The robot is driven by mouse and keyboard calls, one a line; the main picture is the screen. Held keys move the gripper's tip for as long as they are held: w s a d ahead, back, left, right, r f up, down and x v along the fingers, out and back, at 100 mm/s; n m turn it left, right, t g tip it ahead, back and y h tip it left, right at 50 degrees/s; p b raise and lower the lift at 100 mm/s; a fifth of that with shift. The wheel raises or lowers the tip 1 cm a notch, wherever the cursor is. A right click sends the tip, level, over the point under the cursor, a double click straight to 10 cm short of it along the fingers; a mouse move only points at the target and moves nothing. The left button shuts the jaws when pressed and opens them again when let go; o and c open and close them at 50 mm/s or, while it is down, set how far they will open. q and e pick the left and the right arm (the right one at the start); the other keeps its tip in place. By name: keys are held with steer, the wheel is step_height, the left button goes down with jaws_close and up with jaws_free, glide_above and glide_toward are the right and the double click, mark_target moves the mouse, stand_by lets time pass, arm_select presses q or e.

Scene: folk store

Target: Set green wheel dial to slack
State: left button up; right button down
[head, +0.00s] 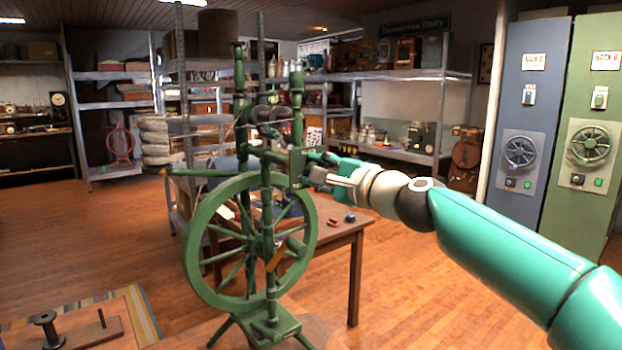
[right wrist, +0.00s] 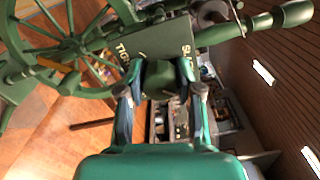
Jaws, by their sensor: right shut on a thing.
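The green spinning wheel (head: 250,240) stands upright in the middle of the head view. A green plate on its post (head: 297,168) faces my right gripper (head: 312,172). In the right wrist view the plate (right wrist: 150,45) reads "TIGHT" on the left and the partly covered start of "SLACK" on the right. The green dial knob (right wrist: 160,80) sits between these words. My right gripper (right wrist: 163,92) is shut on the dial, one finger on each side. A small pale mark shows near "TIGHT"; the dial's exact setting is hard to read. My left gripper is not in view.
A wooden table (head: 340,228) with small items stands behind the wheel. Blue (head: 527,120) and green (head: 585,130) cabinets with their own handwheels stand at the right. A striped rug (head: 140,310) lies at the lower left. The left floor is mostly open.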

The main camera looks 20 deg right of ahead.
steer(key=n, duration=0.2)
steer(key=n+b, duration=0.1)
steer(key=f+n+b, duration=0.1)
steer(key=n, duration=0.1)
steer(key=shift+a+n, duration=0.3)
steer(key=shift+n+b, duration=0.5)
steer(key=shift+n, duration=0.8)
steer(key=c, duration=0.7)
jaws_free()
steer(key=shift+d+r, duration=0.1)
steer(key=shift+r, duration=0.1)
steer(key=shift+c, duration=0.2)
steer(key=shift+r, duration=0.1)
steer(key=shift+s+d, duration=0.1)
